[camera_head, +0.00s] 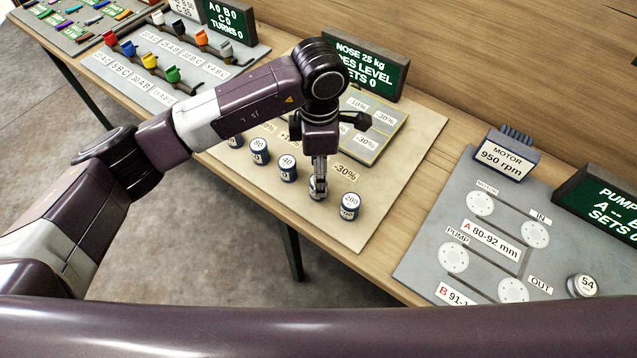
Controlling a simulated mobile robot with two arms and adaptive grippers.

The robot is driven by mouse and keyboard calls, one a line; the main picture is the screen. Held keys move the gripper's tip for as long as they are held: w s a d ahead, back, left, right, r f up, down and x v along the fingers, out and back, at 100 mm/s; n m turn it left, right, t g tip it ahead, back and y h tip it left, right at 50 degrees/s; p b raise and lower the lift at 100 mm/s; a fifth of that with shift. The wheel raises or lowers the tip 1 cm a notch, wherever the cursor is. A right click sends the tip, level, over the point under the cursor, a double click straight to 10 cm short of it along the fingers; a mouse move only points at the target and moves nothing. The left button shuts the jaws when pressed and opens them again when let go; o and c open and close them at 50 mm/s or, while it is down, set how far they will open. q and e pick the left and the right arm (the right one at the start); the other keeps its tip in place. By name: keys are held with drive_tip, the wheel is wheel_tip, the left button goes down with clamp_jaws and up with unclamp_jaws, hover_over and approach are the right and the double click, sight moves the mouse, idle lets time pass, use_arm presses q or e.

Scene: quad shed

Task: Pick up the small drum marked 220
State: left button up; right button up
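My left gripper (318,185) points straight down over the pale mat on the bench. Its fingertips are at a small drum that stands in a row of small drums. The fingers hide most of that drum, so I cannot read its mark or tell whether they are closed on it. To its right stands a drum that reads 200 (349,206). To its left are drums that seem to read 40 (288,168) and 80 (260,152), and another partly hidden by my arm (235,141). No mark 220 is readable. My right gripper is not in view.
A sign reading NOSE 25 kg (357,66) stands behind a tray with percent labels (374,122). A grey pump board (440,240) lies to the right, with a motor box (506,156) and a sign. Coloured pieces on a panel (165,70) lie left.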

use_arm(q)
wheel_tip(320, 180, down, 4)
drive_tip(key=shift+r+p, duration=0.2)
drive_tip(key=shift+p, duration=0.8)
drive_tip(key=shift+f, duration=0.6)
drive_tip(key=c, duration=1.2)
drive_tip(key=shift+c, duration=0.5)
drive_tip(key=shift+r, duration=0.15)
